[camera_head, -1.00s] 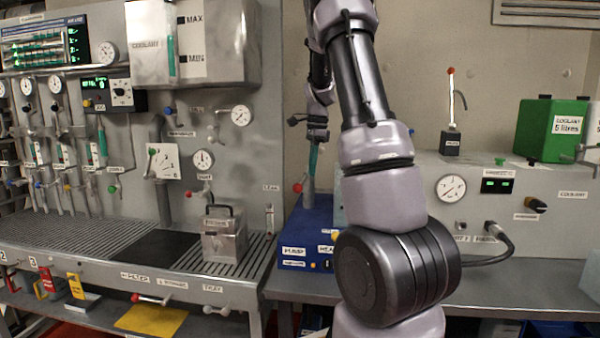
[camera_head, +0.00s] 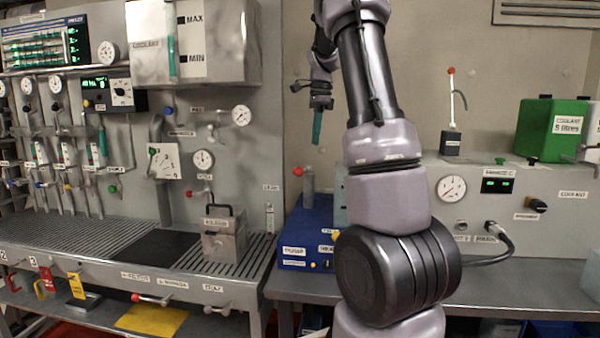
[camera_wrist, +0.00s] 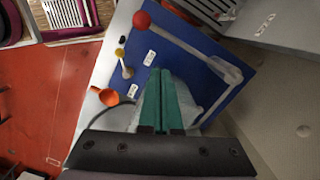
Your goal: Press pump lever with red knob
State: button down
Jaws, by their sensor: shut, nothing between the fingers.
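The blue pump box (camera_head: 305,222) stands on the bench left of my arm. Its lever ends in a red knob (camera_head: 298,171), beside an upright grey cylinder (camera_head: 308,187). In the wrist view, the red knob (camera_wrist: 141,19) sits at the end of a pale lever (camera_wrist: 185,45) over the blue box (camera_wrist: 205,83). My gripper (camera_head: 316,142) has green fingers, shut and empty. It hangs above and a little right of the knob, apart from it. The fingers (camera_wrist: 164,75) point toward the box in the wrist view and hide part of it.
Another red-topped lever (camera_head: 451,72) stands on the grey unit at right, near a green coolant can (camera_head: 552,130). A metal canister (camera_head: 223,236) stands on the left bench. A yellow knob (camera_wrist: 119,53) and an orange piece (camera_wrist: 103,96) lie left of the fingers.

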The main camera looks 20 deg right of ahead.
jog(key=w+a+r+n+h, duration=0.1)
jog(key=a+n, duration=0.2)
jog(key=n, duration=1.2)
jog(key=w+a+r+n+g+h, duration=0.1)
jog(key=a+n, duration=0.3)
jog(key=n, duration=1.2)
jog(key=shift+w+a+g+h, duration=0.3)
jog(key=shift+w+h, duration=0.2)
notch_tip(320, 180, down, 14)
jog(key=s+d, duration=0.1)
jog(key=d, duration=0.1)
jog(key=shift+s+d+r, duration=0.15)
jog(key=shift+s, duration=0.2)
